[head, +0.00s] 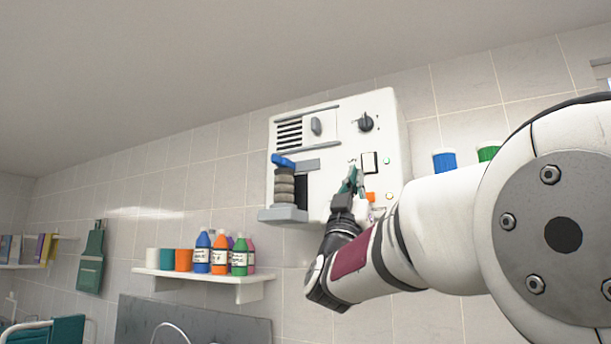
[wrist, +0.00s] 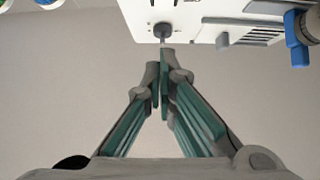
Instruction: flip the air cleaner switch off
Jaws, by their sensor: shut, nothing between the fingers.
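The air cleaner (head: 335,133) is a white box on the tiled wall; its edge also shows at the top of the wrist view (wrist: 270,12). A white rocker switch in a black frame (head: 370,162) sits on its front, below a dark round knob (head: 366,122). I cannot tell which way the rocker is tipped. My gripper (head: 354,174) is shut and empty, its tips just left of and slightly below the rocker in the head view. In the wrist view, my gripper's tips (wrist: 162,55) lie close to a dark knob (wrist: 163,30). Contact cannot be told.
A blue lever (head: 283,160) and a stack of grey-brown rings (head: 284,187) stand at the box's left. An orange button (head: 370,196) and small lamps lie near my gripper. A shelf (head: 205,278) with several bottles is lower left. Blue (head: 444,162) and green containers are at right.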

